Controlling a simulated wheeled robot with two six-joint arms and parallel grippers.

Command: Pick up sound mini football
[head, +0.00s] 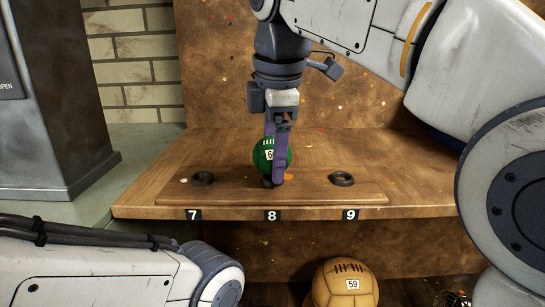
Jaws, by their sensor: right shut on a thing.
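A small green ball (261,157) with white lacing and a partly covered white number label is at the middle place of a wooden board, above the tag 8. My right gripper (273,181) comes down from above and is shut on this green ball, its purple fingers covering part of it. The ball is at or just above the middle ring, which is mostly hidden. I cannot tell whether it touches the ring. Only a link of my left arm shows at the lower left; the left gripper is out of view.
A tan ball (341,291) labelled 59 lies below the shelf edge. A grey metal cabinet (60,100) stands at the left. A speckled brown panel (215,75) closes the back.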

